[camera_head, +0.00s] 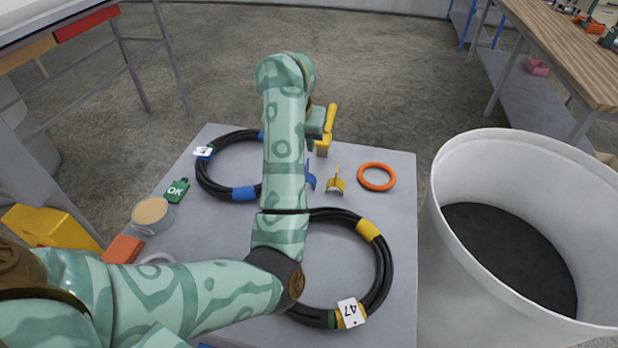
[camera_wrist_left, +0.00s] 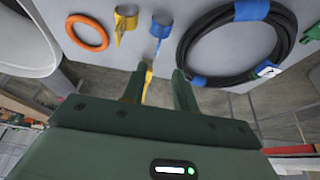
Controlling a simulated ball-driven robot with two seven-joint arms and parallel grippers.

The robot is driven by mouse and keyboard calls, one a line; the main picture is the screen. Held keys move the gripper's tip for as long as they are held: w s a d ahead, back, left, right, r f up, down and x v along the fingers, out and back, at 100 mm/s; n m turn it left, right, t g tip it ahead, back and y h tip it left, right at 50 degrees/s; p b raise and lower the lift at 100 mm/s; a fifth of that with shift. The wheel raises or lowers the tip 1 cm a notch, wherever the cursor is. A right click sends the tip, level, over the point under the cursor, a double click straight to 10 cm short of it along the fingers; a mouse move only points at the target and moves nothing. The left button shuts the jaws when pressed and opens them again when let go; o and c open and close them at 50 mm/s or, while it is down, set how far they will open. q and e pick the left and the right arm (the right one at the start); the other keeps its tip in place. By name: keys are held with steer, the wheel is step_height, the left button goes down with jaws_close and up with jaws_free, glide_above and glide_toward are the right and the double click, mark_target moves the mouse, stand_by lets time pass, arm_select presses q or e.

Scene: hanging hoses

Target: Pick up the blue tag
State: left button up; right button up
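The blue tag (camera_wrist_left: 160,32) stands on the grey table as a small blue piece with a thin upright part, between a yellow tag (camera_wrist_left: 125,22) and a cable coil. My right gripper is not in view.
Black coils with blue (camera_head: 244,194) and yellow bands (camera_head: 368,230) lie on the table (camera_head: 215,240). An orange ring (camera_head: 376,177) is right of the tags. A tall yellow piece (camera_head: 328,128) shows beside my gripper at the far edge. A large white bin (camera_head: 455,225) stands right.

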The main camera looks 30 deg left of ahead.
arm_select(q)
steer(key=b, duration=0.3)
glide_above(310, 178)
steer(key=s, duration=0.2)
step_height(310, 178, down, 7)
steer(key=b+x, duration=0.2)
steer(key=x, duration=0.3)
steer(key=shift+w+a+r, duration=0.1)
steer(key=shift+w+a, duration=0.1)
steer(key=shift+r, duration=0.1)
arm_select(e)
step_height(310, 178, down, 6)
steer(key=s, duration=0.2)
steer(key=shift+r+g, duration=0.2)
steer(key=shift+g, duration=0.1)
arm_select(q)
steer(key=shift+s, duration=0.1)
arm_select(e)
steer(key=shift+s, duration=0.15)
arm_select(q)
jaws_close()
